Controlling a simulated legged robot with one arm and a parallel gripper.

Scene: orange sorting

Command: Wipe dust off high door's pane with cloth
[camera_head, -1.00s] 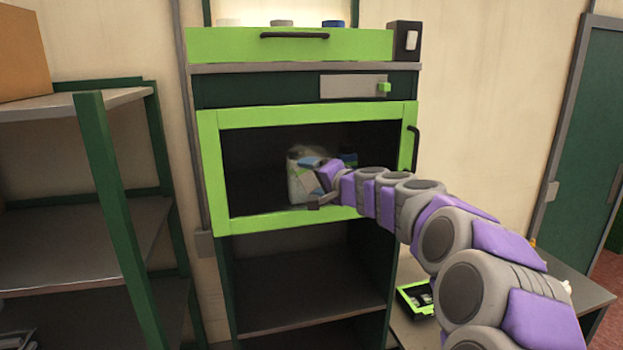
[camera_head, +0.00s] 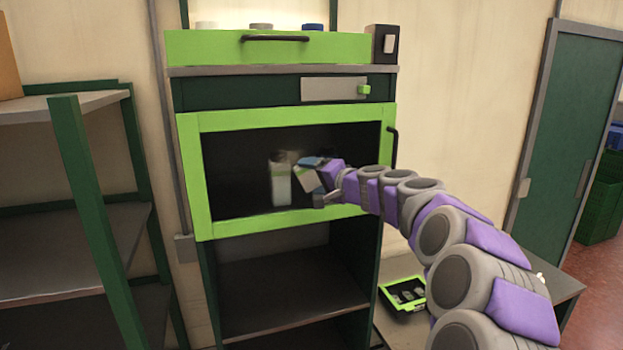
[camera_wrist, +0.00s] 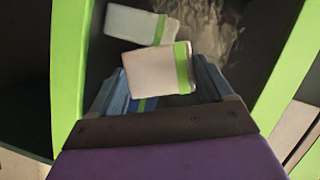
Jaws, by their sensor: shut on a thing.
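The high door (camera_head: 188,170) is a lime-green frame around a dark glass pane (camera_head: 235,165), shut on the tall cabinet. My gripper (camera_head: 318,180) is at the right half of the pane, shut on a pale cloth (camera_head: 306,180). In the wrist view the cloth (camera_wrist: 150,70), white with a green stripe, sits between the fingers of my gripper (camera_wrist: 158,88). A similar pale shape behind it looks like its reflection. Streaky grey dust (camera_wrist: 208,28) shows on the pane just beyond. I cannot tell whether the cloth touches the glass.
A black handle (camera_head: 391,147) is on the door's right edge. A green drawer (camera_head: 225,47) is above, an open shelf (camera_head: 290,285) below. A shelving rack (camera_head: 85,180) stands left; a low table with a green tray (camera_head: 402,306) is right.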

